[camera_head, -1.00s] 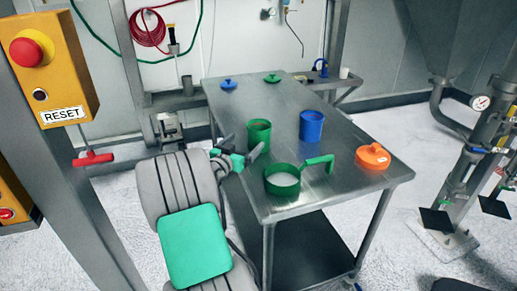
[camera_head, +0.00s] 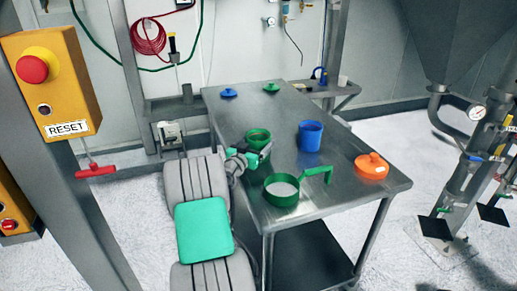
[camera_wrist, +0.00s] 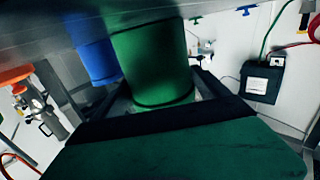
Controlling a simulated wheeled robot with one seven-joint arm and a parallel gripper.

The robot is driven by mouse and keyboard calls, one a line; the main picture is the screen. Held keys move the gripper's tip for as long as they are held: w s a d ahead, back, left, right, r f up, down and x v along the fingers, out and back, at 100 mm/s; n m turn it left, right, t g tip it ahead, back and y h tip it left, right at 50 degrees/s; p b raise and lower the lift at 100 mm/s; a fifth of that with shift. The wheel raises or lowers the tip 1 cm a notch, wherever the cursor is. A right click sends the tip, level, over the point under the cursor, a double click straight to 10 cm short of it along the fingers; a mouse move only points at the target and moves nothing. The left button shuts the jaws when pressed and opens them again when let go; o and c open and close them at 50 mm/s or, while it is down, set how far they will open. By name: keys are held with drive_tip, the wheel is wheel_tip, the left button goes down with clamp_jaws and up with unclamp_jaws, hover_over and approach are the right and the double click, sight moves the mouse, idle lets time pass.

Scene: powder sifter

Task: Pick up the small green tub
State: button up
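The small green tub (camera_head: 258,136) stands upright near the left edge of the metal table. My gripper (camera_head: 260,149) is at the tub, its near finger in front of the tub's lower side. In the wrist view, where the table appears along the top, the green tub (camera_wrist: 150,58) fills the middle, with dark fingers of my gripper (camera_wrist: 160,92) on both sides of it. The fingers look apart, around the tub; contact is not clear. The far finger is mostly hidden in the head view.
A blue tub (camera_head: 310,136) stands right of the green one. A green-rimmed sieve with a handle (camera_head: 281,190) lies in front, close to my gripper. An orange lidded item (camera_head: 371,165) is at the table's right. Blue (camera_head: 228,92) and green (camera_head: 271,87) lids lie at the back.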

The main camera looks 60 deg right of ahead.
drive_tip(key=c, duration=1.1)
drive_tip(key=s+a+r+b, duration=0.2)
drive_tip(key=s+a+r, duration=0.4)
drive_tip(key=a+r, duration=0.6)
drive_tip(key=shift+s+a+r, duration=0.15)
drive_tip(key=shift+a+r, duration=0.15)
drive_tip(key=shift+r, duration=0.25)
drive_tip(key=shift+r+p, duration=1.1)
drive_tip(key=shift+r, duration=1.4)
